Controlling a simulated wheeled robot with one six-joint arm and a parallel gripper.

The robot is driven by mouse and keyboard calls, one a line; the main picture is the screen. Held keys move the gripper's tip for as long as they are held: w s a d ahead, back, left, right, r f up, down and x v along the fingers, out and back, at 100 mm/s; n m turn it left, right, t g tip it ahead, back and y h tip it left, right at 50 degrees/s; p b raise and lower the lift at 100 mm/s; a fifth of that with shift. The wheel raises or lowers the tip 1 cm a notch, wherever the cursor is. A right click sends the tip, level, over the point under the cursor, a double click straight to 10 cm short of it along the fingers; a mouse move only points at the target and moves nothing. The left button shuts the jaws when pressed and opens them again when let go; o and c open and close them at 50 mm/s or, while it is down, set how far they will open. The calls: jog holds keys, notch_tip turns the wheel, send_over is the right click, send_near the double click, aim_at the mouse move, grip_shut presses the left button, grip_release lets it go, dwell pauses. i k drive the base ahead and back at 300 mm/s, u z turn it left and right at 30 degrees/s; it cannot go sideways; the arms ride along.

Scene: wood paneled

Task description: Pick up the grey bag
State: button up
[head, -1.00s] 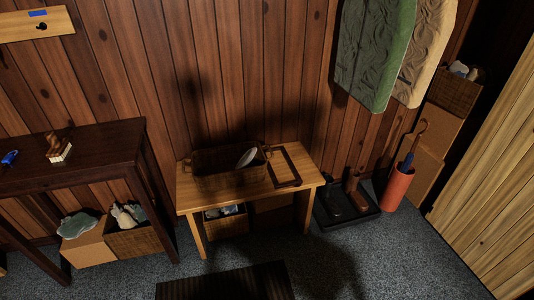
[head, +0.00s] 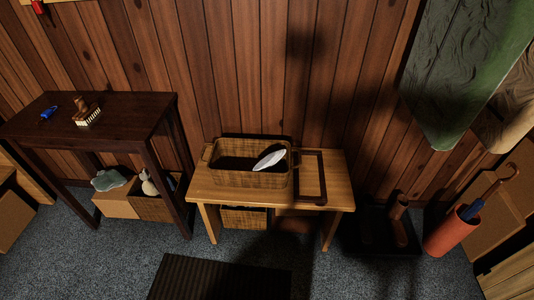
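I cannot make out a thing that is surely the grey bag. A pale grey-white flat oval thing (head: 269,159) leans tilted in the wicker basket (head: 240,180) on the light wooden bench, its lower end inside the basket. A grey-green soft lump (head: 109,180) lies on a cardboard box (head: 117,205) under the dark table. Either is too small to identify. My gripper is not in view.
The dark table (head: 125,125) holds a brush (head: 87,115) and a small blue thing (head: 49,110). A frame (head: 323,178) lies on the bench (head: 340,197). Boots stand on a black tray (head: 350,239) beside an orange umbrella stand (head: 450,235). A dark mat (head: 220,280) lies on the carpet in front.

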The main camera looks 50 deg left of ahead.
aim_at(267, 162)
jog(key=u, duration=0.4)
jog(key=i, duration=0.55)
jog(key=u, duration=1.15)
jog(key=i, duration=0.5)
jog(key=u, duration=0.55)
